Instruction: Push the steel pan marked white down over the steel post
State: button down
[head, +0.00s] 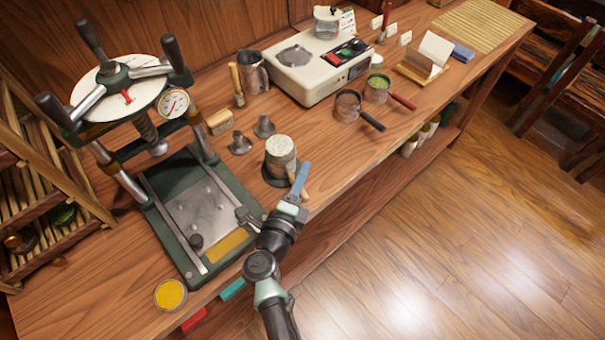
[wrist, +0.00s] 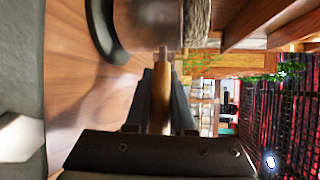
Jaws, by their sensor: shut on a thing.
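A steel cylinder-shaped pan (head: 281,156) with a pale speckled top stands upright at a round dark base (head: 268,178) near the table's front edge. In the wrist view its steel wall (wrist: 155,12) is at the top, beside the curved dark base (wrist: 104,30). My gripper (head: 300,186) is at its lower right, shut on a wooden handle (wrist: 160,95) that meets the steel wall. No steel post shows; the pan may hide it. I cannot make out a white mark or how far down the pan sits.
A green press (head: 155,215) stands close on the left. Two small grey metal pieces (head: 240,143) lie behind the pan. A steel jug (head: 252,72), a white machine (head: 318,70) and two handled pans (head: 348,103) stand farther back. The table's front edge is near my arm.

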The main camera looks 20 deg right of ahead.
jog(key=c, duration=0.7)
grip_release()
jog(key=shift+f, duration=0.1)
jog(key=shift+s+a, duration=0.1)
jog(key=shift+s, duration=0.05)
jog(key=v, duration=1.2)
jog(key=shift+s+a, duration=0.15)
jog(key=shift+s, duration=0.15)
